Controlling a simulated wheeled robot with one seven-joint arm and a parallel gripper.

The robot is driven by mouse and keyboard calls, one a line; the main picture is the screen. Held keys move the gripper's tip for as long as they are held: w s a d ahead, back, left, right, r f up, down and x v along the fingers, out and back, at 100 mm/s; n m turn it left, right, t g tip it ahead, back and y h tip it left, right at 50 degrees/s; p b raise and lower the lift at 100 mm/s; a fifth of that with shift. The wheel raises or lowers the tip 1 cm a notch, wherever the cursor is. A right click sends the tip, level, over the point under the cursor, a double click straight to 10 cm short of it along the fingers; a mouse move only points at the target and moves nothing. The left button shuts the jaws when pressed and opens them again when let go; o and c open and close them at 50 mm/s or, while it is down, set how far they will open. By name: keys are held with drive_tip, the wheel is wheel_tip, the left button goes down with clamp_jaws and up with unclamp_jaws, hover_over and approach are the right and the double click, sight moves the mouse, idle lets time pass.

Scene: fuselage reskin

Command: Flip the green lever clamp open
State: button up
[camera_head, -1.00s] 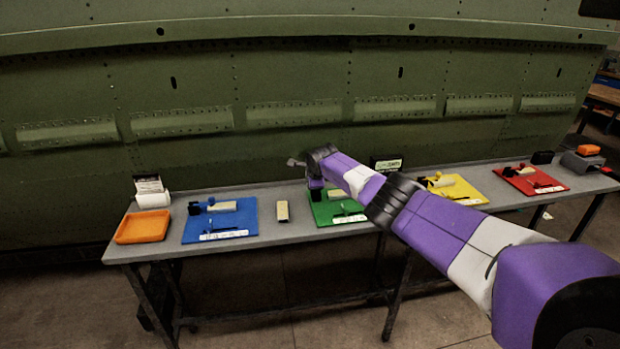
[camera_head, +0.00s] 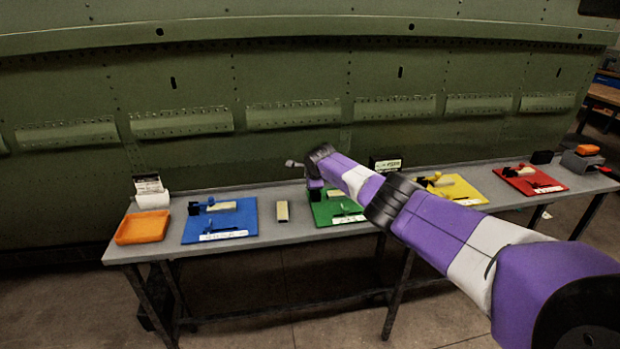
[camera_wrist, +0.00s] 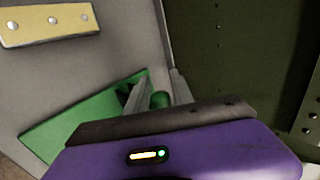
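The green board (camera_head: 325,208) lies on the bench, partly hidden behind my arm in the head view. It also shows in the wrist view (camera_wrist: 75,120). In the wrist view a rounded green part (camera_wrist: 160,100), seemingly the end of the green lever clamp, shows between the two fingers of my gripper (camera_wrist: 157,90). The fingers stand apart, with a gap visible around the green part; I cannot tell whether they touch it. The rest of the clamp is hidden by my gripper and wrist, so its lever position cannot be told.
A tan block (camera_head: 282,211) lies left of the green board. The blue board (camera_head: 240,222), yellow board (camera_head: 460,190) and red board (camera_head: 540,180) carry other clamps. An orange tray (camera_head: 142,229) sits at the left end. The green fuselage wall (camera_head: 300,80) rises close behind the bench.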

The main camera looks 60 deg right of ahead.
drive_tip(key=p+v, duration=0.2)
drive_tip(key=shift+r, duration=0.3)
drive_tip(key=shift+p+v, duration=0.55)
drive_tip(key=shift+v, duration=2)
drive_tip(key=shift+a+f, duration=0.1)
drive_tip(key=shift+a, duration=0.05)
